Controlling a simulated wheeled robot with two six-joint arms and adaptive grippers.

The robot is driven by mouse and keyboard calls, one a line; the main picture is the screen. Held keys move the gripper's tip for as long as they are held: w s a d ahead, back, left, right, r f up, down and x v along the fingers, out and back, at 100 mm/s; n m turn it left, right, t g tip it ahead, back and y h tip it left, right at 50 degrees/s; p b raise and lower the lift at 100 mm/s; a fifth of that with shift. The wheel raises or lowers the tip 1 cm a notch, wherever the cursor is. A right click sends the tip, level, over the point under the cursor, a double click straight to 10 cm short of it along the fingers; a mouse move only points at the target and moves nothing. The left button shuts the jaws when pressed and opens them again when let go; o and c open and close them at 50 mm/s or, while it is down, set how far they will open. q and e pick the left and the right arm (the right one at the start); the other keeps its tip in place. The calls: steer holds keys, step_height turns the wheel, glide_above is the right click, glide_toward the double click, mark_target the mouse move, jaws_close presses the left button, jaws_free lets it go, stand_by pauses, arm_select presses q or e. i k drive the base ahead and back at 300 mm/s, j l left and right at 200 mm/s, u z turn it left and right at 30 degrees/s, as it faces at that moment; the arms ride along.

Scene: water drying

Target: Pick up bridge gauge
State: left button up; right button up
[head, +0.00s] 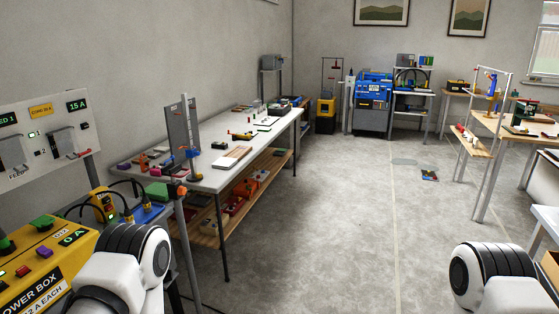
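I cannot make out which object is the bridge gauge. Many small tools and parts lie on the long white workbench (215,178) at the left, too small to name surely. A grey upright plate (181,128) and a thin stand with a blue and orange part (193,155) are on its near half. White and black links of both my arms show at the bottom left and bottom right. Neither gripper is in the picture, so what they hold is hidden.
A yellow power box (45,262) and a wall panel (45,140) are close at the left. A blue machine (373,88) stands at the back. Tables and a frame (487,178) line the right. The middle floor is open, with a small coloured item (430,175) and dark patches.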

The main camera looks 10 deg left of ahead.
mark_target(218, 144)
steer(key=i+j+u, duration=0.3)
steer(key=i, duration=0.85)
steer(key=i+u, duration=0.3)
steer(key=i, duration=0.85)
